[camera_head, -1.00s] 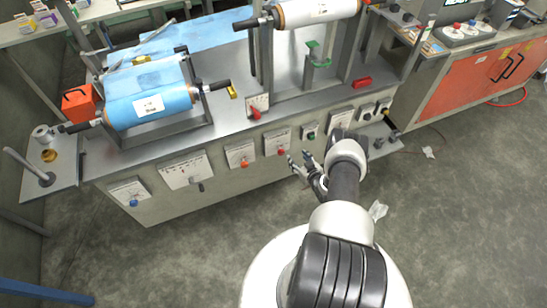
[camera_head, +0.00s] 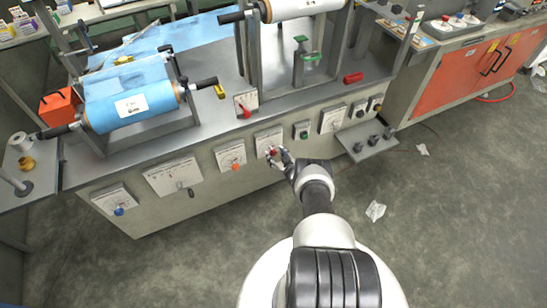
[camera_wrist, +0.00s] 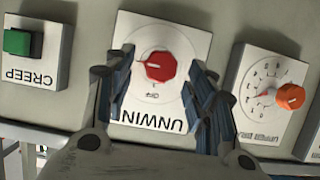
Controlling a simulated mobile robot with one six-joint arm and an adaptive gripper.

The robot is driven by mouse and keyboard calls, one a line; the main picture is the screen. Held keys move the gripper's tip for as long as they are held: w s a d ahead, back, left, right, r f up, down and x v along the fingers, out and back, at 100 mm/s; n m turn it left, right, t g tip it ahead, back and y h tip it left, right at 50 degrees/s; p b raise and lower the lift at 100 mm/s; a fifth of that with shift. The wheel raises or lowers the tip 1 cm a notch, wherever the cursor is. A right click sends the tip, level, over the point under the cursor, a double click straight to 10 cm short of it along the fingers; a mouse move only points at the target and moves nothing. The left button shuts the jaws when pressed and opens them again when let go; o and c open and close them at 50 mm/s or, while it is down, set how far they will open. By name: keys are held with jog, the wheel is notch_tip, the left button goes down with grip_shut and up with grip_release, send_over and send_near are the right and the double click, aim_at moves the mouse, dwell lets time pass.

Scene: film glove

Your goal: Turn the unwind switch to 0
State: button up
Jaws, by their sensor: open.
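The unwind switch is a red knob (camera_wrist: 160,66) on a white plate (camera_wrist: 200,42) labelled "UNWIN…", the rest of the word hidden by a finger. The plate appears upside down in the wrist view. In the head view the red knob (camera_head: 271,151) sits on the front panel of the machine. My gripper (camera_wrist: 164,80) is open, with one finger on each side of the knob. Whether the fingers touch it I cannot tell. In the head view my gripper (camera_head: 280,156) is at the panel, partly covering the plate.
A green button plate marked "CREEP" (camera_wrist: 18,42) and an orange dial (camera_wrist: 290,96) flank the switch in the wrist view. A red lever (camera_head: 244,111) is above on the machine. A small shelf with dark knobs (camera_head: 366,141) juts out at the right. Open floor surrounds my base.

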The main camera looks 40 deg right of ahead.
aim_at(274, 154)
jog(key=shift+b+x, duration=0.85)
jog(key=shift+x, duration=0.75)
jog(key=shift+c, duration=0.3)
jog(key=c, duration=1)
jog(key=shift+a+n, duration=0.1)
jog(key=shift+n, duration=0.2)
jog(key=shift+n+h, duration=0.9)
jog(key=shift+n, duration=0.1)
jog(key=shift+n+h, duration=0.8)
jog(key=shift+n, duration=0.4)
